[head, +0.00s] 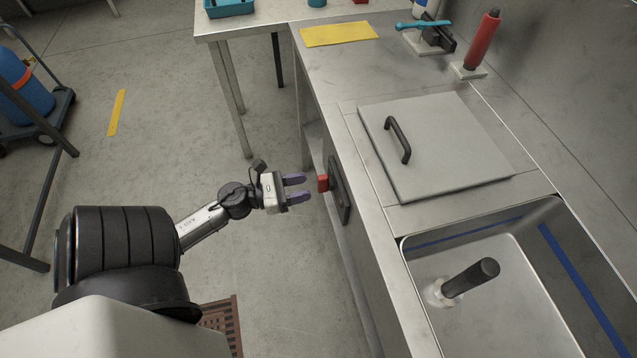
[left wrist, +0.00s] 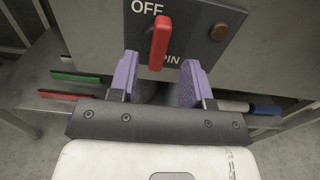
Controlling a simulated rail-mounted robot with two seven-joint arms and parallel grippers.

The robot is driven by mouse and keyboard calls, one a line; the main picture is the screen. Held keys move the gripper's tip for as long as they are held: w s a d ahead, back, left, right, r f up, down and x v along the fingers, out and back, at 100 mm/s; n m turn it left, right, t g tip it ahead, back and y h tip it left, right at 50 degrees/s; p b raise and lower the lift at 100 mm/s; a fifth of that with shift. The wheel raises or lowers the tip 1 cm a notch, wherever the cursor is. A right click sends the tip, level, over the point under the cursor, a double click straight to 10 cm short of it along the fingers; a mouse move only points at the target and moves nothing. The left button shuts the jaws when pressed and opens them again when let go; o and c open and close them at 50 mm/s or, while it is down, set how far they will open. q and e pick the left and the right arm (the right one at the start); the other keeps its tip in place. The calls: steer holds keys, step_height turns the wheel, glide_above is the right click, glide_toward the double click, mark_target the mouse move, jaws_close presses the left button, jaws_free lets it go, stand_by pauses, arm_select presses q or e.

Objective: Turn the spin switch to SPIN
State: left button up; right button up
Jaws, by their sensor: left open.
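The spin switch is a red lever (left wrist: 160,42) on a dark plate (left wrist: 205,28) on the front of the steel counter. In the left wrist view the plate reads OFF above left of the lever and "PIN" at its lower right, the rest covered. The lever stands near upright, its top leaning slightly right. It also shows in the head view as a red block (head: 323,183). My left gripper (head: 297,188) is open, its purple fingers pointing at the switch. In the left wrist view the fingers (left wrist: 158,80) lie on either side below the lever, apparently not touching it. My right gripper is not in view.
A square lid with a black handle (head: 398,140) lies on the counter, beside a sink (head: 480,245) with a dark upright post. Below the panel is a shelf with coloured-handled tools (left wrist: 75,77).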

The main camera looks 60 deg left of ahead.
mark_target(318, 184)
arm_select(q)
steer(key=shift+x, duration=2.45)
steer(key=shift+c, duration=0.2)
jaws_close()
